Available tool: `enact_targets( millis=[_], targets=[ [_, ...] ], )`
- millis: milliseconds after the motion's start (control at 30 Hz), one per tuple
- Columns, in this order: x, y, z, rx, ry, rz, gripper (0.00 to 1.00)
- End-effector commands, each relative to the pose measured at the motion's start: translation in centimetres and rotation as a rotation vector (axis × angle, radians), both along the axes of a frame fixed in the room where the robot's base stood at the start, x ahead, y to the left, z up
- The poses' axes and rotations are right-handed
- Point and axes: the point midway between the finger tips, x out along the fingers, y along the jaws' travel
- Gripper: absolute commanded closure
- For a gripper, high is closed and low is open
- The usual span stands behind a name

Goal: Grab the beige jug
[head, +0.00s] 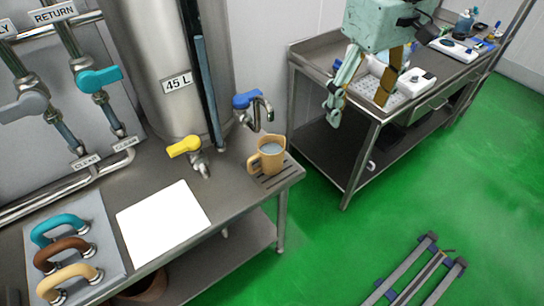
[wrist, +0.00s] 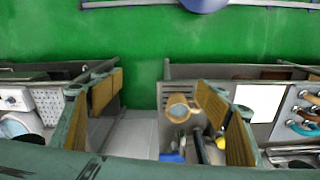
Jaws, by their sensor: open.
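The beige jug (head: 267,160) stands upright on the slotted right end of the near steel bench, under the blue-handled tap. Its handle faces left in the head view, and a pale grey-blue fill shows inside. My gripper (head: 360,104) is open and empty, well above and to the right of the jug, in front of the second bench. In the wrist view the jug (wrist: 177,113) shows from above, between the open fingers (wrist: 158,88) in the picture but farther away. Nothing touches it.
A white sheet (head: 165,222) lies left of the jug. Coloured handles (head: 68,278) stand farther left. A second bench (head: 310,55) holds small items. Green floor separates the benches.

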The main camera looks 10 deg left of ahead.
Motion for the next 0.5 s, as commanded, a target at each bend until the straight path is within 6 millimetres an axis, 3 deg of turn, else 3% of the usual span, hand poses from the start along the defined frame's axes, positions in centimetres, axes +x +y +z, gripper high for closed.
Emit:
enact_targets(
  millis=[500],
  targets=[
    [5.4, 7.9, -3.8, -0.014, 0.033, 0.205, 0.32]
  ],
)
